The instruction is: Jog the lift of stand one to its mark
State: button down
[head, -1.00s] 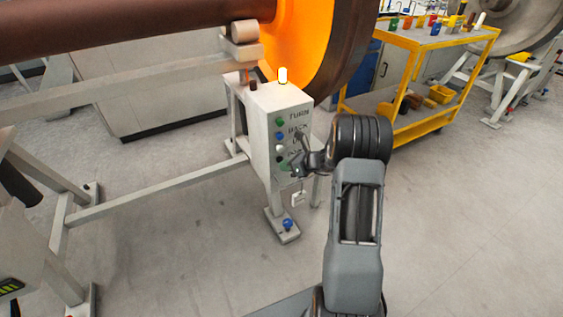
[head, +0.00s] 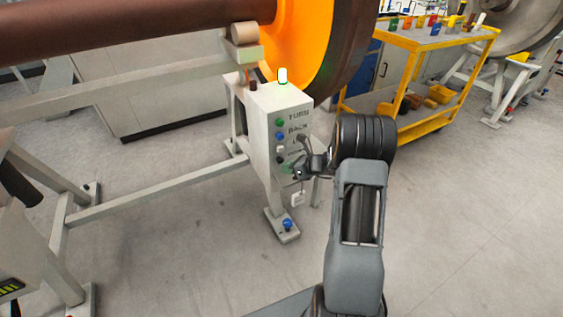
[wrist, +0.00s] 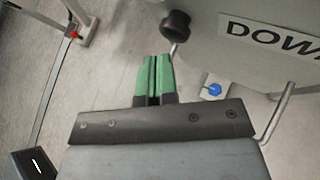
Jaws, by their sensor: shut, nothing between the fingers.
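The stand's grey control box (head: 265,142) carries a column of buttons: green (head: 279,122), blue (head: 280,136), white (head: 281,149) and black (head: 282,160). Labels beside the upper two read TURN and BACK; my gripper and wrist partly cover the lower ones. In the wrist view the black button (wrist: 176,25) sits left of a DOWN label (wrist: 270,35). My gripper (wrist: 152,62) is shut and empty, its green fingers side by side, apart from the button in the picture. In the head view my gripper (head: 290,169) is beside the box's lower buttons. The lamp (head: 282,76) on the box glows white with a greenish edge.
An orange-faced wheel (head: 300,40) on a brown axle (head: 130,18) stands above the box. A stand foot with a blue knob (head: 287,224) is on the floor below. A yellow trolley (head: 420,45) stands behind at right. The floor at right is open.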

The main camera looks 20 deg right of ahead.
jog(key=shift+s, duration=0.2)
jog(key=shift+s+d, duration=0.15)
jog(key=shift+s, duration=1.1)
jog(key=shift+s+d, duration=0.15)
jog(key=shift+s, duration=1.05)
jog(key=s+a+r+n+g+p, duration=0.25)
jog(key=a+r+n+p, duration=0.2)
jog(key=r, duration=0.25)
jog(key=s+a+r+n+g+p, duration=0.1)
jog(key=s+a+r+n+p, duration=0.3)
jog(key=r, duration=0.4)
jog(key=s+a+r+n+g+p, duration=0.1)
jog(key=a+r+n+g+p, duration=0.1)
jog(key=r+n+p, duration=0.4)
jog(key=s+r+n+h+p, duration=0.3)
jog(key=s+r+n+p, duration=0.1)
jog(key=r, duration=0.3)
jog(key=s+r+n+h+p, duration=0.2)
jog(key=s+r+n+p, duration=0.2)
jog(key=r, duration=0.4)
jog(key=s+a+r+n+h+p, duration=0.1)
jog(key=s+r+n+h+p, duration=0.2)
jog(key=r+n+p, duration=0.3)
jog(key=shift+s+r+n+h, duration=0.3)
jog(key=shift+s+r+n, duration=0.35)
jog(key=shift+s+n, duration=0.1)
